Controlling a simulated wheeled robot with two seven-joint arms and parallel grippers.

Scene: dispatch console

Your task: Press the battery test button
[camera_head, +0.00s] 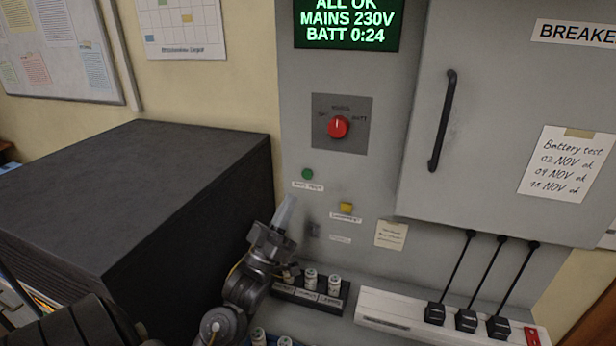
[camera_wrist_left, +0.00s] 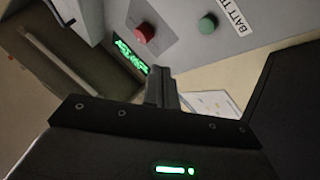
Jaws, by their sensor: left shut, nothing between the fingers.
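The green battery test button (camera_head: 307,174) is on the grey panel above a small label reading BATT TEST. It also shows in the left wrist view as a green round button (camera_wrist_left: 207,24) beside its label. My left gripper (camera_head: 288,201) is shut and empty, pointing up, a little below and left of the button in the head view. In the left wrist view its fingers (camera_wrist_left: 162,76) show apart from the button. My right gripper is not in view.
A red knob (camera_head: 338,127) sits above the button and a yellow button (camera_head: 346,208) lower right. The display (camera_head: 346,22) reads ALL OK, MAINS 230V, BATT 0:24. A large dark box (camera_head: 140,190) stands left. Small cylinders (camera_head: 310,279) sit in a holder below.

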